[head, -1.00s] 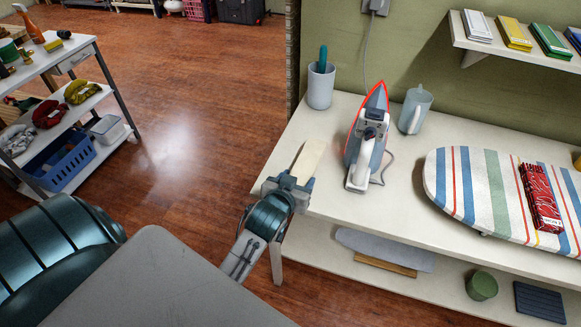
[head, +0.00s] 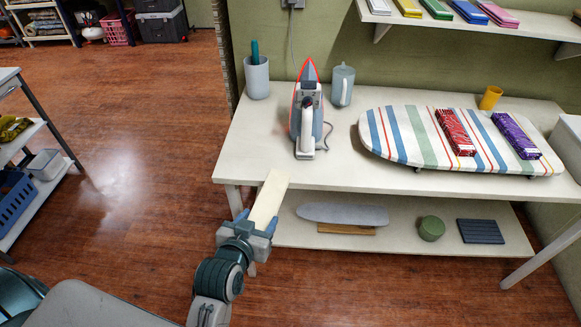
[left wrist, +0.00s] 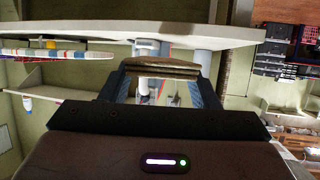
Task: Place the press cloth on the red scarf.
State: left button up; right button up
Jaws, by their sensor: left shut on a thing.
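The press cloth (head: 270,196) is a flat, cream-coloured folded strip. My left gripper (head: 250,222) is shut on its near end and holds it just in front of the worktable's left front edge. In the left wrist view, the cloth (left wrist: 162,70) shows edge-on between the fingers. The red scarf (head: 455,132) is a folded, patterned red bundle on the striped ironing board (head: 405,130), well to the right of and beyond the gripper. My right gripper is not in view.
A purple folded bundle (head: 516,136) lies right of the scarf. An iron (head: 307,115), a grey cup (head: 257,77) and a jug (head: 341,85) stand on the worktable (head: 345,172). A yellow cup (head: 490,97) stands behind the board. Open floor lies left.

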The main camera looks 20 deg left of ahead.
aim_at(456, 128)
jog(key=i+l+u, duration=0.15)
jog(key=l, duration=0.4)
jog(key=l+u, duration=0.2)
jog(key=l, duration=0.35)
jog(key=i+l+u, duration=0.15)
jog(key=l, duration=0.4)
